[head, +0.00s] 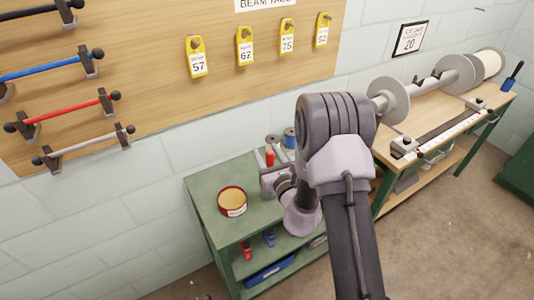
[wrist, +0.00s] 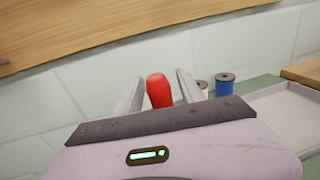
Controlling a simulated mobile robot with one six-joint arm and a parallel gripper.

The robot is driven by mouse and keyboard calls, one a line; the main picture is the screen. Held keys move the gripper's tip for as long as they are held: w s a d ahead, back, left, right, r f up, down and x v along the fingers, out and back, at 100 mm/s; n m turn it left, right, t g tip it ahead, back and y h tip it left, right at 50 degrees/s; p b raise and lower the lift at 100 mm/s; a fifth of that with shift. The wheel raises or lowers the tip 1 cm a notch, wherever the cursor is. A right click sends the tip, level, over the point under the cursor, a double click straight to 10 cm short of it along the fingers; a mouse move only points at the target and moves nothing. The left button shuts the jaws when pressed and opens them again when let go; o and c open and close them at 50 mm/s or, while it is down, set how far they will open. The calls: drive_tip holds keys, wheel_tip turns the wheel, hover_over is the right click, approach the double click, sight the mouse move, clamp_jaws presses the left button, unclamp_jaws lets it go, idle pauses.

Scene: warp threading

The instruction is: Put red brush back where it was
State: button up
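A red rounded handle, which looks like the red brush (wrist: 158,91), stands upright between the two fingers of my gripper (wrist: 158,88) in the wrist view. Thin gaps show beside it, and the fingers look apart rather than closed on it. Its lower part is hidden behind the gripper body. In the head view the red brush (head: 270,157) shows at my gripper (head: 266,166), above the back of the green cart's top (head: 208,183). I cannot tell whether it touches the cart.
A red-rimmed round tin (head: 232,201) stands left on the cart. A blue spool (head: 290,138) and a paler spool stand behind my gripper. Small red (head: 246,250) and blue (head: 268,238) items sit on the lower shelf. A bench (head: 394,150) with a beam stands right; the wall is behind.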

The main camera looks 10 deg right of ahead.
drive_tip(key=shift+r, duration=0.1)
drive_tip(key=shift+s+r, duration=0.1)
drive_tip(key=shift+s, duration=0.2)
drive_tip(key=s+d, duration=0.2)
drive_tip(key=s, duration=0.9)
drive_tip(key=s+a+r+n+g+y, duration=0.2)
drive_tip(key=a+r+n+y, duration=0.5)
drive_tip(key=a+r+y, duration=0.35)
drive_tip(key=s+a+r+n+g+y, duration=0.1)
drive_tip(key=s+a+r+n+g, duration=0.2)
drive_tip(key=s+a+n+g, duration=0.4)
drive_tip(key=s+a+r+n+g+y, duration=0.25)
drive_tip(key=s+a+n+g, duration=0.35)
drive_tip(key=s, duration=0.4)
drive_tip(key=s+d+f+n+g+h, duration=0.2)
drive_tip(key=s+d+f+n+h, duration=0.1)
drive_tip(key=s+d+n+h, duration=0.6)
drive_tip(key=w+d+r+t+h, duration=0.1)
drive_tip(key=w+d+t+h, duration=0.1)
drive_tip(key=d+h, duration=0.1)
drive_tip(key=w+d+r+n+t+h, duration=0.1)
drive_tip(key=w+d+r+t+h, duration=0.1)
drive_tip(key=d, duration=0.3)
drive_tip(key=shift+w+d+r+t+h, duration=0.25)
drive_tip(key=shift+d+t+h, duration=0.15)
drive_tip(key=shift+t, duration=0.2)
